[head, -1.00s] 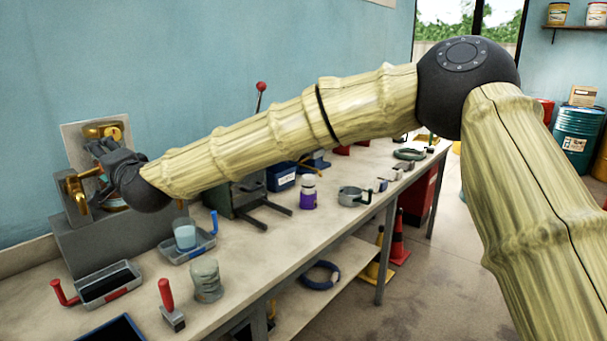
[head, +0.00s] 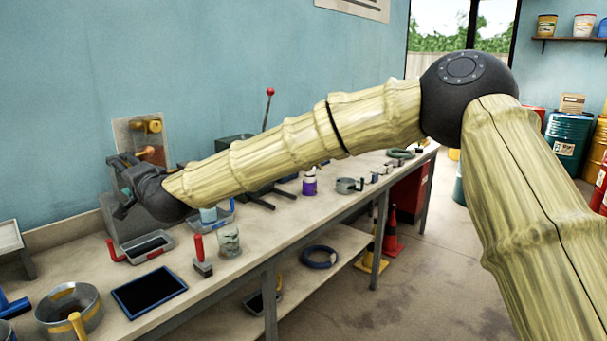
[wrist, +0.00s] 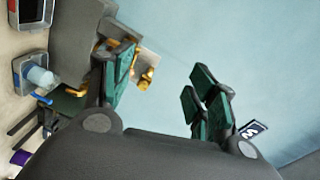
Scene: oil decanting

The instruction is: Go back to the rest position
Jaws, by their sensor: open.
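My gripper (head: 122,184) is at the left in the head view, in front of the blue wall and near the brass tap fixture (head: 150,154). In the wrist view my gripper (wrist: 165,85) has its green-padded fingers spread wide, with nothing between them but wall. The brass fixture (wrist: 147,78) shows behind the left finger there, apart from it. My arm reaches across the head view and hides part of the bench behind it.
The workbench (head: 225,288) holds a grey tray (head: 147,248), a dark blue tray (head: 149,292), a red-handled tool (head: 201,256), a glass jar (head: 228,238) and a round pan (head: 68,311). A purple-banded bottle (head: 310,183) stands farther along. Open floor (head: 420,290) lies to the right.

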